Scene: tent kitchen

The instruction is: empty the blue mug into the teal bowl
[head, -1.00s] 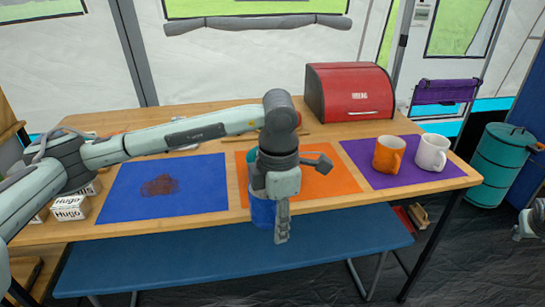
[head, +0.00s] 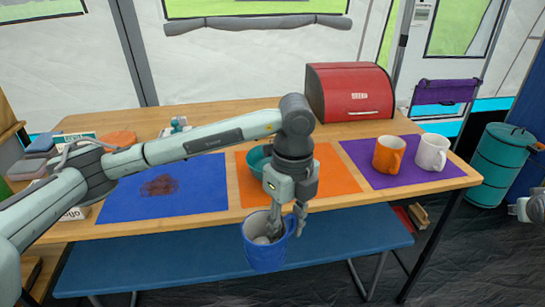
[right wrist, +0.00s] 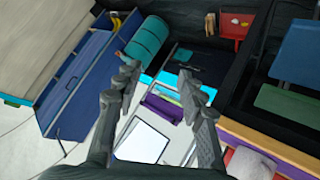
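The blue mug (head: 262,252) hangs in front of the table's front edge, above the blue bench, slightly tilted with its opening up. Something greyish shows inside it. My left gripper (head: 287,222) is shut on the mug at its right side, near the handle; the exact contact is hard to see. The teal bowl (head: 257,161) stands on the orange mat (head: 335,178), behind my left gripper and partly hidden by it. My right gripper (right wrist: 158,72) is open and empty in the right wrist view, away from the table.
An orange mug (head: 387,155) and a white mug (head: 431,152) stand on the purple mat (head: 370,172). A red bread box (head: 348,92) is at the back. The blue mat (head: 205,192) bears a brown stain. The blue bench (head: 180,262) runs along the front.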

